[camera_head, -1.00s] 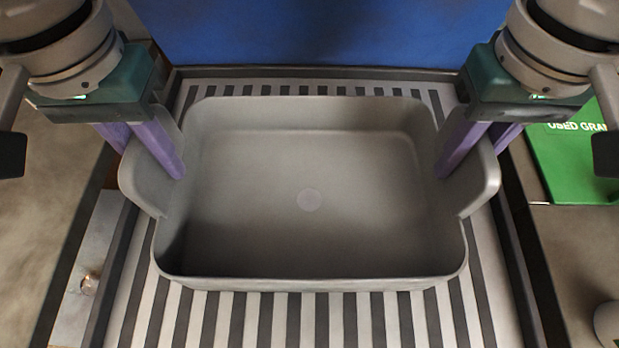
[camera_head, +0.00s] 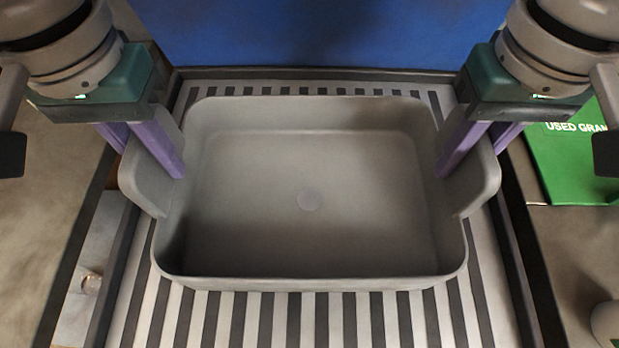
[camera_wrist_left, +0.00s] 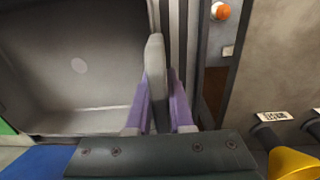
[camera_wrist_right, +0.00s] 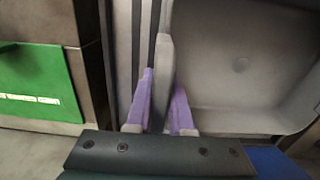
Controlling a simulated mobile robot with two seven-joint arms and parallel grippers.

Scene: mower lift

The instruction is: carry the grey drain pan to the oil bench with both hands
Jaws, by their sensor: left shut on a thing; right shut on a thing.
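The grey drain pan (camera_head: 320,165), a wide rectangular tray with a raised ear at each side, is in the middle of the head view, level and empty apart from a small round mark on its floor. My left gripper (camera_head: 146,150) is shut on its left ear, one purple finger on each side; the ear (camera_wrist_left: 155,75) shows in the left wrist view. My right gripper (camera_head: 474,150) is shut on the right ear, which shows in the right wrist view (camera_wrist_right: 164,75). Whether the pan touches the surface below is unclear.
A striped black-and-white surface (camera_head: 320,318) with dark edges lies under the pan. A blue panel (camera_head: 320,32) is behind it. A green sign (camera_head: 565,165) with white lettering stands at the right. An orange knob (camera_wrist_left: 221,11) and a yellow object (camera_wrist_left: 293,162) show in the left wrist view.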

